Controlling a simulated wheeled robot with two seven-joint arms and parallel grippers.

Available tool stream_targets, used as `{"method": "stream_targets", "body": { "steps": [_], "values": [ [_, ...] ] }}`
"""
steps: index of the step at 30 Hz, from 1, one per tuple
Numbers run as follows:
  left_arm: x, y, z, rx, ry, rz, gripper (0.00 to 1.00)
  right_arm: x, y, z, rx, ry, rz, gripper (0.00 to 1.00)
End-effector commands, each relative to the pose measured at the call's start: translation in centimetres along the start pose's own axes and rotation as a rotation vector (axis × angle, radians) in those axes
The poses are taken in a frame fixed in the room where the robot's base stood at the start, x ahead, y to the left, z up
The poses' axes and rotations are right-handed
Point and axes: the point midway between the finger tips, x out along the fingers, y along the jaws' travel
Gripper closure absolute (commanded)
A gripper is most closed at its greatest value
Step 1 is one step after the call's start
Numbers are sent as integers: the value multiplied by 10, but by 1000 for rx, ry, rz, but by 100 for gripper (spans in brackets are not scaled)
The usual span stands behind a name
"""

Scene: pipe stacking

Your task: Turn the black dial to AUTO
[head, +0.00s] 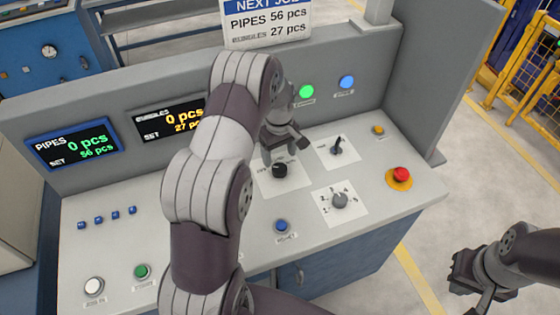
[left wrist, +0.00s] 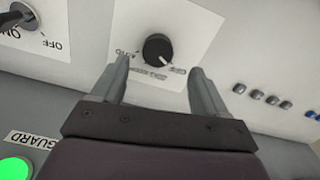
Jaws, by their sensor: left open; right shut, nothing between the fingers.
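The black dial (head: 280,170) sits on a white label plate on the console, partly behind my left gripper in the head view. In the left wrist view the dial (left wrist: 158,48) shows a white mark pointing lower right, toward a small label too blurred to read. The AUTO lettering (left wrist: 123,56) is on the dial's left there. My left gripper (head: 285,151) is open and empty, close to the dial. In the left wrist view its fingertips (left wrist: 158,68) stand apart, short of the dial. My right gripper (head: 468,276) is shut and empty, off the console's right side.
Beside the dial are a black switch (head: 337,147), a grey numbered knob (head: 340,200) and a red mushroom button (head: 401,175). A blue button (head: 281,226) lies in front. The raised back panel (head: 385,90) carries displays and lit buttons. My left arm hides the console's middle.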

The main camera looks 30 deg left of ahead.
Motion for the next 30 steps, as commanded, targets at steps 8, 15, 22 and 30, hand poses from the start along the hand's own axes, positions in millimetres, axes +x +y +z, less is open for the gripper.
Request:
{"method": "stream_targets", "body": {
  "steps": [8,15,22,30],
  "values": [
    [50,0,0,3,0,0,26,-15,0,-2,0,0,0,100],
    [59,1,0,3,2,2,26,-15,0,-2,0,0,0,100],
    [58,1,0,4,2,2,65,-15,0,-2,0,0,0,100],
    [59,1,0,6,2,2,82,-14,0,-2,0,0,0,100]
  ]
}}
